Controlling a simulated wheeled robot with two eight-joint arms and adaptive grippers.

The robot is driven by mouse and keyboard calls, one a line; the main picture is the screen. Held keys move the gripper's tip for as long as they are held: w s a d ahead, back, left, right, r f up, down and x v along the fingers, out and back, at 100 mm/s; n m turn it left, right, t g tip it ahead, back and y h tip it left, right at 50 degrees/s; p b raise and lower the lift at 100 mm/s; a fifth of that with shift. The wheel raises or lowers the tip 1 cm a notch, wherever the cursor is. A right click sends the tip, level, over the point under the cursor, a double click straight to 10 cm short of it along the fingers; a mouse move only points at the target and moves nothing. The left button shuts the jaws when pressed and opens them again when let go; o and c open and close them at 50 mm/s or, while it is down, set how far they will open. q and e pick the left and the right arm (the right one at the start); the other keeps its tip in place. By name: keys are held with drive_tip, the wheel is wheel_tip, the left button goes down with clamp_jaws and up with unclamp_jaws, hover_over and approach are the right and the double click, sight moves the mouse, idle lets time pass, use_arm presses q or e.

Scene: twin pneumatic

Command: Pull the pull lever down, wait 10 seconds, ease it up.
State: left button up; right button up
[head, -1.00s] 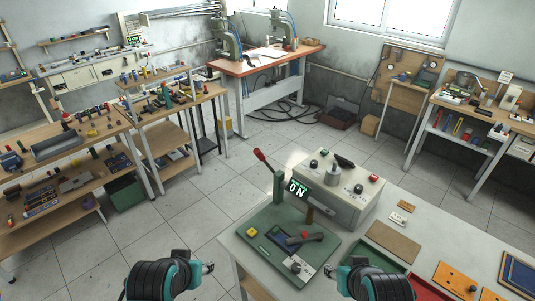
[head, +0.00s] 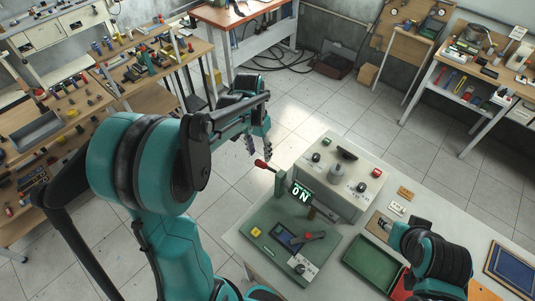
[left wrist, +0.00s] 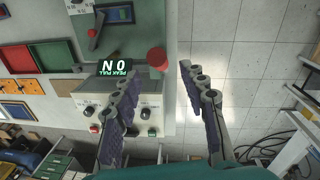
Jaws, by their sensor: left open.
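The pull lever's red knob (head: 261,164) sticks out at the upper left of a green post (head: 280,186) on a green base plate (head: 262,238). The knob also shows in the left wrist view (left wrist: 157,59). A small display (head: 300,192) beside the post reads 0 N; in the wrist view it is labelled peak pull. My left gripper (head: 258,149) is open and empty just above the knob. In the left wrist view its fingers (left wrist: 160,74) stand on either side of the knob, apart from it. My right gripper (head: 382,223) is over the bench; its jaw opening is unclear.
A grey control box (head: 335,180) with knobs and buttons stands right behind the lever. A green tray (head: 371,264) lies to the right on the bench. A blue board (head: 512,268) lies farther right. Open floor is to the left of the bench.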

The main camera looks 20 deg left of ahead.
sight(261, 164)
use_arm(q)
drive_tip(key=f, duration=0.6)
drive_tip(key=shift+d+f, duration=0.15)
drive_tip(key=shift+d, duration=0.1)
drive_tip(key=shift+s+d, duration=0.1)
drive_tip(key=shift+s, duration=0.15)
clamp_jaws()
